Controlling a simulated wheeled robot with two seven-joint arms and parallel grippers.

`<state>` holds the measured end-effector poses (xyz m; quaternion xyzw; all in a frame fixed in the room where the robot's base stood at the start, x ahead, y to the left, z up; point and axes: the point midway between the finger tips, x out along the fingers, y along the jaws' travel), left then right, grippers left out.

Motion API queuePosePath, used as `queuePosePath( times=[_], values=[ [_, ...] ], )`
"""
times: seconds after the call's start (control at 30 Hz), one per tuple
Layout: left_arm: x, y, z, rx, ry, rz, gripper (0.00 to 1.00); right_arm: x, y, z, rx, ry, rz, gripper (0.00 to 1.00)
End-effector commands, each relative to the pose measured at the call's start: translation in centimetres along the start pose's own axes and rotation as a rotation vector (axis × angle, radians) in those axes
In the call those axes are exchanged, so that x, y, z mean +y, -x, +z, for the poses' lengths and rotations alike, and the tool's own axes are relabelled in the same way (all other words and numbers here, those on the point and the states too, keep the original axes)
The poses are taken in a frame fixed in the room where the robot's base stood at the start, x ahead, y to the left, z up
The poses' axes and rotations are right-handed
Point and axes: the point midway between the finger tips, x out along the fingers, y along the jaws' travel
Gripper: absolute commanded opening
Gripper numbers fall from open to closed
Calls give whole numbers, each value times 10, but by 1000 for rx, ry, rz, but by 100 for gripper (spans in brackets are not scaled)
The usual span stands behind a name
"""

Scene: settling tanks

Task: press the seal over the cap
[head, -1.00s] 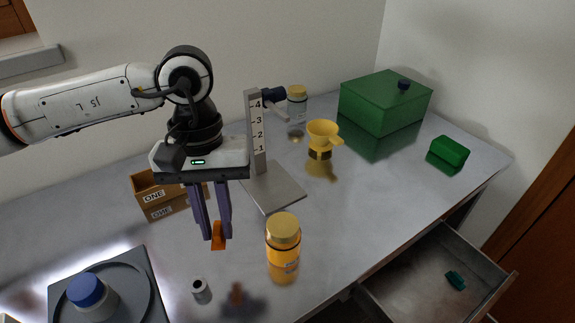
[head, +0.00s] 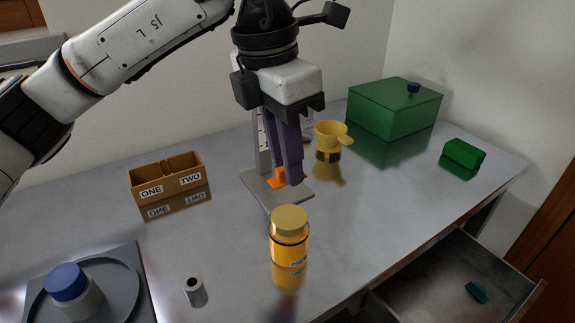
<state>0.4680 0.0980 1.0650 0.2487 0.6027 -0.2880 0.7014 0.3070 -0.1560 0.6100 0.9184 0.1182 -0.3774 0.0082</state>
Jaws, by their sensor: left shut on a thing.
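My left gripper (head: 288,182) points down in the head view, its purple fingers shut on a small orange piece (head: 277,178), perhaps the seal. It holds the piece over or beside the grey base plate of the measuring stand; I cannot tell whether they touch. In front of it stands an upright orange jar (head: 289,249) with a gold cap (head: 290,219), apart from the gripper. Another jar with a blue cap (head: 67,282) stands on the dark tray (head: 135,272) at the lower left. My right gripper is not in view.
The stand (head: 262,150) is partly hidden behind the gripper. A brown box marked ONE and TWO (head: 168,182) is left of it. A yellow funnel (head: 330,133), green box (head: 394,112) and small green block (head: 464,153) are right.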

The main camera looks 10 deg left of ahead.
Motion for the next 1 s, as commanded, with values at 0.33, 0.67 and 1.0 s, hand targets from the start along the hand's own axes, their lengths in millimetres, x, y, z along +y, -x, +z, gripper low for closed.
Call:
queuePosePath(
  times=[0.33, 0.67, 1.0],
  values=[
    [0, 1, 1, 0, 34, 5, 0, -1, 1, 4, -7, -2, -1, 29],
    [0, -7, 2, -5, 33, 5, 0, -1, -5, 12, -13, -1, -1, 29],
    [0, -39, -3, -5, 33, 5, 0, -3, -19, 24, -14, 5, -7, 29]
  ],
)
